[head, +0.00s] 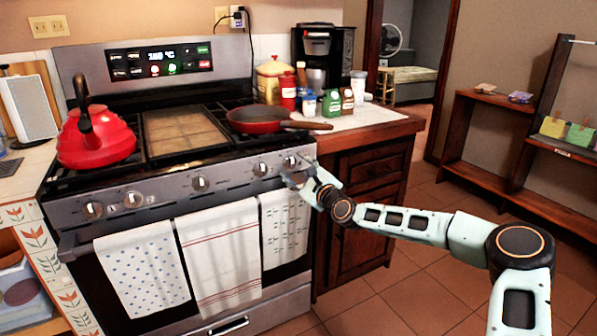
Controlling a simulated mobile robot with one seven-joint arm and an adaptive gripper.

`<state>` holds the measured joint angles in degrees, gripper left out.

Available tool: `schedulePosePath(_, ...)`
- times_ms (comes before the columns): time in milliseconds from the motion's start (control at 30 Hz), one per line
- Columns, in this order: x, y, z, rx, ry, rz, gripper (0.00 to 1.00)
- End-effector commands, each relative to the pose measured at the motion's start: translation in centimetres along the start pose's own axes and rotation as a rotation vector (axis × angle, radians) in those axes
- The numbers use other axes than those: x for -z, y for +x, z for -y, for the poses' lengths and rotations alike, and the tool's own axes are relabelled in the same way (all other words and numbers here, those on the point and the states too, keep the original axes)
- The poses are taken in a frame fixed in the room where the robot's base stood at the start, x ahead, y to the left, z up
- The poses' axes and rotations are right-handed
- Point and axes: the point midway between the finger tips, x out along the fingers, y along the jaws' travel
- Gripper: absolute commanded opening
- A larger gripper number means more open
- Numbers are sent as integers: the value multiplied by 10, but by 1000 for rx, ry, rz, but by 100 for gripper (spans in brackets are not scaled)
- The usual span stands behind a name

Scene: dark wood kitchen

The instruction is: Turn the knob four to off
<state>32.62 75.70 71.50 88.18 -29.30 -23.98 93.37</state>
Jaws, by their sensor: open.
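The stove's front panel (165,191) carries several round metal knobs in a row, in the head view. Counted from the left, knob four (260,169) is near the right end; no label confirms its number. The rightmost knob (290,162) is beside it. My gripper (288,179) is open and empty at the right end of the panel, just below and in front of the rightmost knob and to the right of knob four. Its fingers are small here, and I cannot tell whether they touch a knob. Knob four is not covered. Its exact turn angle is too small to read.
A red kettle (95,138) and a red pan (262,120) stand on the stove. Towels, one of them red-striped (219,255), hang on the oven handle below the knobs. A counter (365,118) with jars adjoins at right. The tiled floor (400,290) is clear.

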Motion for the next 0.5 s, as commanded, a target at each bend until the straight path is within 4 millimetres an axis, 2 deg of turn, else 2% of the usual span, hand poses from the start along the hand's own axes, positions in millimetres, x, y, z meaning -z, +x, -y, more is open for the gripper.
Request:
schedulePosePath(167, 1, -14, 1, 0, 0, -1, 50)
schedulePosePath(500, 1, -74, 1, 1, 2, -1, 50)
